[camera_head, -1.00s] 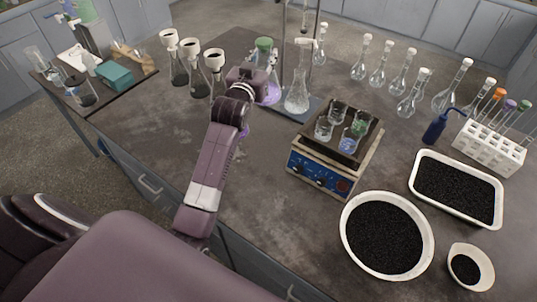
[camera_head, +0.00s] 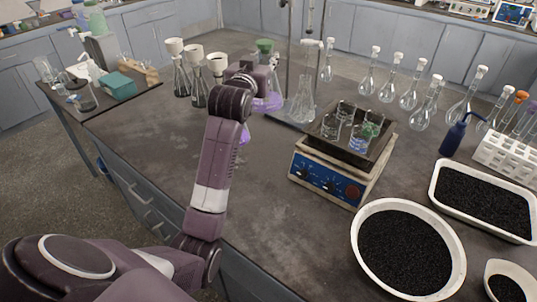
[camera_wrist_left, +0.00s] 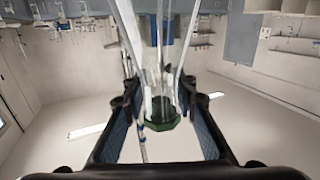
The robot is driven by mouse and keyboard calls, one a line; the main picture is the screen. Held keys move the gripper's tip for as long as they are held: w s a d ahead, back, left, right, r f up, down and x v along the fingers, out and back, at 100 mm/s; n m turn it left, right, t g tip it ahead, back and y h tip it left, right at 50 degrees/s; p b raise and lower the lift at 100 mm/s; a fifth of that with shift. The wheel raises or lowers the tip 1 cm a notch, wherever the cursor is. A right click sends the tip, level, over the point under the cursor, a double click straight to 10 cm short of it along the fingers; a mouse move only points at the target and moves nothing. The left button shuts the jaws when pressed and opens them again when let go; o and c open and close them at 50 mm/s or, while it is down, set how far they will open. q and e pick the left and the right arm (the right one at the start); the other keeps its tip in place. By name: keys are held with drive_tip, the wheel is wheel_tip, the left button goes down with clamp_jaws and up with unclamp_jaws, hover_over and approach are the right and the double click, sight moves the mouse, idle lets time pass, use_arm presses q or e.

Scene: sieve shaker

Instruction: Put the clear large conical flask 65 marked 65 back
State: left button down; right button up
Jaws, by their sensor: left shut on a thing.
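My left gripper (camera_head: 252,78) is at the back of the bench, shut on a clear glass flask with a green top (camera_head: 264,46). In the left wrist view, the two fingers (camera_wrist_left: 163,115) stand on either side of the clear glass, with its green top (camera_wrist_left: 160,124) between them. Purple shows beside and below the gripper in the head view; the arm hides much of the flask. I cannot see a 65 mark, nor tell whether the flask's base touches the bench. A clear conical flask (camera_head: 301,105) stands just right of the gripper, by a stand. My right gripper is out of view.
Flasks with white funnels (camera_head: 197,90) stand left of the gripper. A hotplate (camera_head: 335,172) with small beakers is to the right. Round-bottomed flasks (camera_head: 388,88), a white rack (camera_head: 505,155) and black-filled trays (camera_head: 405,250) lie farther right. The bench's front left is clear.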

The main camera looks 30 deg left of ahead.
sight(265, 106)
use_arm(q)
wheel_tip(265, 106, down, 15)
drive_tip(key=shift+f, duration=2.4)
drive_tip(key=c, duration=1.6)
unclamp_jaws()
drive_tip(key=shift+f, duration=0.15)
drive_tip(key=v, duration=1.2)
drive_tip(key=shift+s, duration=0.1)
drive_tip(key=shift+r, duration=0.2)
